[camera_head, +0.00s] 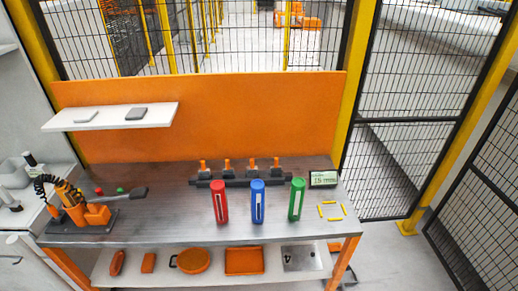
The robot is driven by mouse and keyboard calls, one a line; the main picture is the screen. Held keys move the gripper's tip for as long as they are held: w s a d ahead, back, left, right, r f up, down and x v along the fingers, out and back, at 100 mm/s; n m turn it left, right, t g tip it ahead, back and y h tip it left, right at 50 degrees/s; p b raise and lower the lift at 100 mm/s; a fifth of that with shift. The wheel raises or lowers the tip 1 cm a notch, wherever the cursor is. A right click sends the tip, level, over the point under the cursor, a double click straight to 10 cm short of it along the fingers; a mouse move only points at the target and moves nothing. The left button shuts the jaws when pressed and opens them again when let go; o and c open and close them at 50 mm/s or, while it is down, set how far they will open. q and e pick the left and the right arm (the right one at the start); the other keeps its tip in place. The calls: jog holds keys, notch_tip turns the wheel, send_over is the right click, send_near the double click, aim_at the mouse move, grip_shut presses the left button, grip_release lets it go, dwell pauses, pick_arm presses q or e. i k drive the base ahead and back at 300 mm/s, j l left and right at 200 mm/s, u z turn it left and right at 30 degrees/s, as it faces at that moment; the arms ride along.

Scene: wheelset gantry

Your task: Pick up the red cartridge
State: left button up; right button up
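The red cartridge (219,202) stands upright near the front edge of the grey workbench, left of a blue cartridge (257,201) and a green cartridge (296,199). It has a pale vertical strip on its front. The three cartridges stand apart from each other. Neither of my grippers shows in the head view.
A dark rack with orange clamps (250,172) lies behind the cartridges. A small display (323,179) and yellow markings (331,210) are to the right. An orange and black device (84,208) stands on the left. A white shelf (110,117) overhangs the back left.

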aim_at(218, 190)
jog(key=i+j+u, duration=0.1)
jog(key=i+u, duration=0.15)
jog(key=i, duration=0.55)
jog(key=i+u, duration=0.3)
jog(key=i, duration=0.55)
